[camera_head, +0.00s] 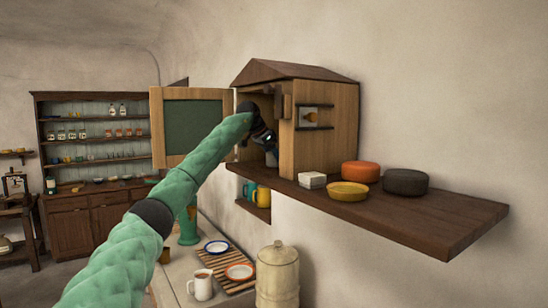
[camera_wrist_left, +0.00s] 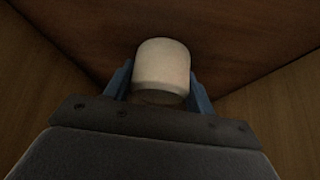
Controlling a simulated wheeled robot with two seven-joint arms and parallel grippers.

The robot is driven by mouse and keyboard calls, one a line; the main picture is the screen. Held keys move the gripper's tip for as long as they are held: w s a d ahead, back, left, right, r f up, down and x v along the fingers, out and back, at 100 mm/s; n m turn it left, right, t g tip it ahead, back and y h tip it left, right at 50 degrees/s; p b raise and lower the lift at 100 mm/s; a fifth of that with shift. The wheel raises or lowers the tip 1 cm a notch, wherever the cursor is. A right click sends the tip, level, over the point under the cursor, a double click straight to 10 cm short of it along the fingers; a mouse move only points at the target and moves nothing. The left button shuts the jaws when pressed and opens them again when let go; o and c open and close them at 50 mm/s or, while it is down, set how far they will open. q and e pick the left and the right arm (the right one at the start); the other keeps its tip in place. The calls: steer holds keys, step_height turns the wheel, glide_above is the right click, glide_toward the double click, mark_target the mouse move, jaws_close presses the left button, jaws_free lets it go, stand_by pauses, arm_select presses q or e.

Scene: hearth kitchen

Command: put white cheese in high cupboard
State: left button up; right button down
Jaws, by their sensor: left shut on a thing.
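The high cupboard (camera_head: 310,130) is a small wooden house-shaped box on the wall shelf. Its door (camera_head: 193,125) with a green panel stands open to the left. My left arm reaches into the opening, and my left gripper (camera_head: 268,142) is at the front of the interior, partly hidden by the cupboard's side. In the left wrist view the gripper's blue fingers are shut on a pale white, rounded cylinder, the white cheese (camera_wrist_left: 162,65). Dark wood and plank walls surround it. The cheese is not clearly visible in the head view. My right gripper is not in view.
The dark wall shelf (camera_head: 450,222) holds a white block (camera_head: 312,180), a yellow dish (camera_head: 348,191), an orange round (camera_head: 360,171) and a dark round (camera_head: 405,181). Below are a mug (camera_head: 202,285), plates and a cream canister (camera_head: 278,278). The shelf's right end is clear.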

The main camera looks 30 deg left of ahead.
arm_select(q)
steer(key=shift+s+d+f, duration=0.1)
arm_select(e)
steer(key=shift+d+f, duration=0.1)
arm_select(q)
steer(key=o, duration=1.1)
steer(key=shift+c, duration=0.2)
steer(key=shift+r, duration=0.25)
steer(key=shift+s+a+r+b, duration=0.15)
steer(key=shift+a+b, duration=0.05)
steer(key=shift+b, duration=0.15)
steer(key=b+v, duration=0.3)
steer(key=v, duration=0.2)
steer(key=shift+s+r, duration=0.15)
steer(key=shift+r, duration=0.15)
steer(key=shift+b+v, duration=1.35)
steer(key=shift+v, duration=1.55)
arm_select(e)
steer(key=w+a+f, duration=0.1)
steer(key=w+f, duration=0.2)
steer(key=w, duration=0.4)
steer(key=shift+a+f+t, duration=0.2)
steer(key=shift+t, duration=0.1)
